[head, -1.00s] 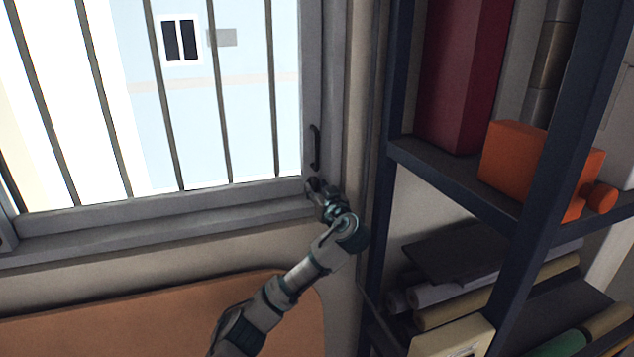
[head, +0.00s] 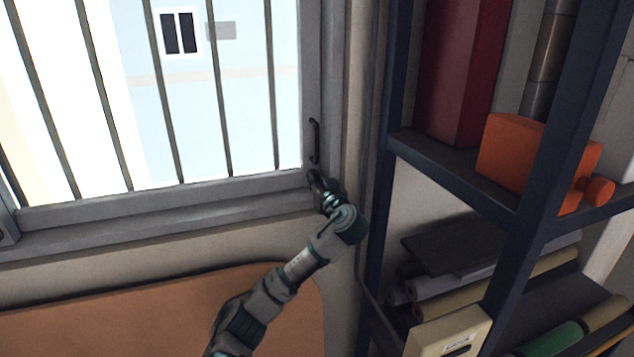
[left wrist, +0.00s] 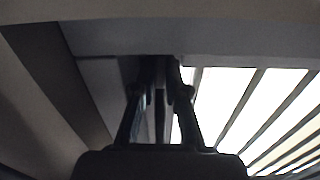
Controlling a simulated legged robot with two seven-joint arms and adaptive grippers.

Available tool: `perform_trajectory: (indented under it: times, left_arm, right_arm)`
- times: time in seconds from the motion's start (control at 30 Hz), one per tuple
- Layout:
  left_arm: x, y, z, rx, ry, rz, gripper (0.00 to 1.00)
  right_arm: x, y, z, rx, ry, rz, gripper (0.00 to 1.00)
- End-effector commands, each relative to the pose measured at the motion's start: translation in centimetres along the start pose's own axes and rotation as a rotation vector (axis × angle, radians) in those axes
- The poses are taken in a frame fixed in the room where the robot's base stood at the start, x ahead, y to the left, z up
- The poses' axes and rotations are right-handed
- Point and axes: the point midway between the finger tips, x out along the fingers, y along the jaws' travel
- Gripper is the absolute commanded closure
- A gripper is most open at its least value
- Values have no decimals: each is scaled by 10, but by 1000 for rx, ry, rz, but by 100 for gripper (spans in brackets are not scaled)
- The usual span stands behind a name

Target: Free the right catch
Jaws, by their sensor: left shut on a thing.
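The window (head: 150,204) has a grey frame with dark upright bars, and fills the upper left of the head view. My left gripper (head: 318,180) is at the lower right corner of its frame, just below a dark pull handle (head: 314,142). The right catch is at this corner, mostly hidden by my gripper. In the left wrist view my left gripper (left wrist: 160,82) has its two fingers close together, shut on a thin dark piece (left wrist: 160,100) between them, which looks like the catch. Its exact position cannot be told. My right gripper is not in view.
A dark blue metal shelf (head: 450,180) stands close to the right of my left gripper. It carries an orange object (head: 512,152), a dark red box (head: 462,75) and several rolls (head: 450,290). A brown rounded panel (head: 130,315) is below the window.

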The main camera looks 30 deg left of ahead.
Motion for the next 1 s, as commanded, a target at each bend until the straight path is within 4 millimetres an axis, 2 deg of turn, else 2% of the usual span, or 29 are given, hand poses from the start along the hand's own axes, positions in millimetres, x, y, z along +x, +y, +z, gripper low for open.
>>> perform_trajectory:
  times: [0.27, 1.0]
  left_arm:
    - [0, 1, 1, 172, 0, 2, 100]
    - [0, 4, 1, 871, 1, 2, 100]
  right_arm:
    - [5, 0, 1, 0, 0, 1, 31]
    - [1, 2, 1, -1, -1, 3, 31]
